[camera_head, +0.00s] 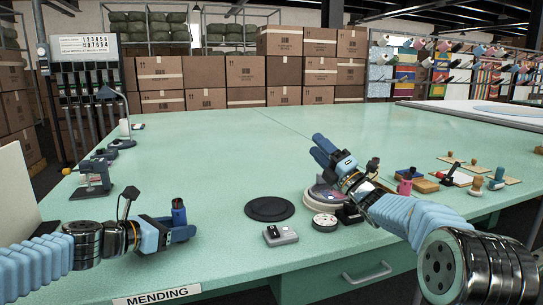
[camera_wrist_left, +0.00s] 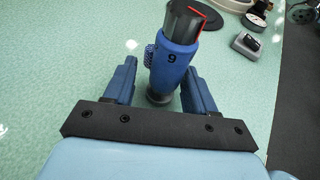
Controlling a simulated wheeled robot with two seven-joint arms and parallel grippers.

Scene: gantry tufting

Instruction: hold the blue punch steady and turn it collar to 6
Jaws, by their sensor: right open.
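The blue punch (camera_head: 179,212) stands upright near the table's front left, with a dark top. In the left wrist view the punch (camera_wrist_left: 174,62) has a black cap with a red line and a dark digit on its blue body, reading as 6 or 9. A ribbed blue knob shows on its left side. My left gripper (camera_head: 180,230) is open, its fingers on either side of the punch's lower part; a gap shows on the left, and contact on the right is unclear. My right gripper (camera_head: 322,148) is open and empty, well to the right of the punch.
A black disc (camera_head: 269,208), a grey box (camera_head: 280,235) and a round dial (camera_head: 325,222) lie between the grippers. A round scale-like thing (camera_head: 318,198) is under the right gripper. Stamps and wooden blocks (camera_head: 477,184) stand at right. The table's middle is clear.

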